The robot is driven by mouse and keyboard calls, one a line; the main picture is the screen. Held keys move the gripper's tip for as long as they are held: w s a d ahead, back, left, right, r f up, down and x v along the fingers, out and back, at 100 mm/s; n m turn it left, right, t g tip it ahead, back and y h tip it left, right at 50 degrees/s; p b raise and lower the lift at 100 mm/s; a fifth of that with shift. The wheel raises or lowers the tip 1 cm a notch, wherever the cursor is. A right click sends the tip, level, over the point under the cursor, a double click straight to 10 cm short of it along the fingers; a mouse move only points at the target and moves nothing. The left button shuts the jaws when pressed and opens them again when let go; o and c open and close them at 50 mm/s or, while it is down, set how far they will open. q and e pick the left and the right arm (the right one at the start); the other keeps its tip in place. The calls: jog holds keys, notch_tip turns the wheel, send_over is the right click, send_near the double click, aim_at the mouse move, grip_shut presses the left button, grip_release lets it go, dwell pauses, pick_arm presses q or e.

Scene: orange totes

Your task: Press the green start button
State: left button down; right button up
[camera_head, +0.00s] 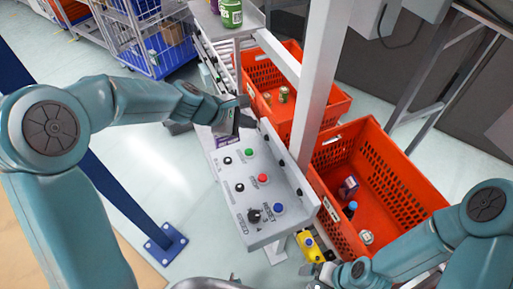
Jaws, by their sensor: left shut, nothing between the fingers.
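The green start button (249,153) sits at the upper end of a grey control panel (228,178), next to a black knob. A red button (262,178) and a blue button (278,208) are lower on the same panel. My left gripper (238,116) is shut and empty, just above the panel's far end and a little beyond the green button. I see no contact with the button. My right gripper (322,274) is low at the bottom edge, near the panel's near end; its fingers are too unclear to read.
An orange tote (395,170) with a few small items stands right of the panel. Another orange tote (325,104) is behind it. A white post (322,70) rises between them. A yellow object (309,246) is below the panel. A blue-based trolley (168,62) stands far left.

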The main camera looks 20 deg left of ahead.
pick_arm(q)
jog(key=b, duration=0.8)
send_over(247, 153)
notch_tip(247, 153, down, 8)
jog(key=shift+f, duration=0.1)
jog(key=shift+w+f, duration=0.1)
jog(key=shift+f, duration=0.2)
jog(key=shift+a+f, duration=0.15)
jog(key=shift+a, duration=0.05)
jog(key=shift+d, duration=0.15)
